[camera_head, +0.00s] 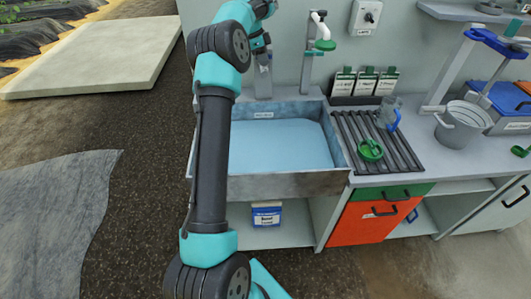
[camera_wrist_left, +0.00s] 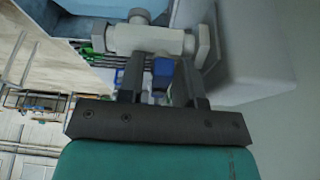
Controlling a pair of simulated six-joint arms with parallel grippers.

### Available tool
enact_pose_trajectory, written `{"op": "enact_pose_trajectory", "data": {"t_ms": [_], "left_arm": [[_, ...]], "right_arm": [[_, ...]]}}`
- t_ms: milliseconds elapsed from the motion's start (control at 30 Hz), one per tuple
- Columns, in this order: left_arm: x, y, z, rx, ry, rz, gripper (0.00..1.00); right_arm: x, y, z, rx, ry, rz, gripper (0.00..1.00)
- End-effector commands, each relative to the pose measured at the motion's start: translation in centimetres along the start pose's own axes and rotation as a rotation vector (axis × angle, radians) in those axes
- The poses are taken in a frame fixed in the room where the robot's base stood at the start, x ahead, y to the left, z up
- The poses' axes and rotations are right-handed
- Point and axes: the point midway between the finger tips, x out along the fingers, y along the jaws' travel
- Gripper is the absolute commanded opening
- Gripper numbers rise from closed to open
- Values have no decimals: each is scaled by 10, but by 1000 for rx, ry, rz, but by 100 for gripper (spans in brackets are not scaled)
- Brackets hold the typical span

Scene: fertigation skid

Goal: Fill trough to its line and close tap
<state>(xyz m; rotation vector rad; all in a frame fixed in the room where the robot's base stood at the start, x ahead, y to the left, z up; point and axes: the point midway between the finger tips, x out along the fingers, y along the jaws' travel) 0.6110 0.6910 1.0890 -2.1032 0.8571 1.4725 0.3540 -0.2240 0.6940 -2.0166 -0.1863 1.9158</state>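The grey trough (camera_head: 305,183) holds light blue water (camera_head: 280,148). A small white label (camera_head: 263,115) is on its back inner wall; I cannot make out a fill line. The grey tap column (camera_head: 263,85) stands behind the trough at its back left. My left gripper (camera_head: 262,58) is at the top of this column, partly hidden by my arm. In the left wrist view, the gripper's two dark fingers (camera_wrist_left: 163,78) stand apart on either side of a blue tap handle (camera_wrist_left: 162,68), below a pale valve body (camera_wrist_left: 150,40). Contact is unclear. My right gripper is out of view.
A second tap with a green handle (camera_head: 325,45) stands right of the column. A metal pail (camera_head: 462,125) is farther right. Three green-topped packets (camera_head: 366,82) stand behind the rack.

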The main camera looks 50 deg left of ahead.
Motion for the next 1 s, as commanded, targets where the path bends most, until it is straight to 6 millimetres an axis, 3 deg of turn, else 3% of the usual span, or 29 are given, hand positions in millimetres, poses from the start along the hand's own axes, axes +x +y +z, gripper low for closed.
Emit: {"op": "enact_pose_trajectory", "data": {"t_ms": [200, 467, 1000], "left_arm": [[0, 0, 0, -1, 0, -2, 51], [-3, -1, -1, -1, 1, -6, 51], [-40, -1, -15, 0, 1, -6, 51]], "right_arm": [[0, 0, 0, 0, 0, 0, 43], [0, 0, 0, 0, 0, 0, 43], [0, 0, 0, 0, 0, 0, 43]]}}
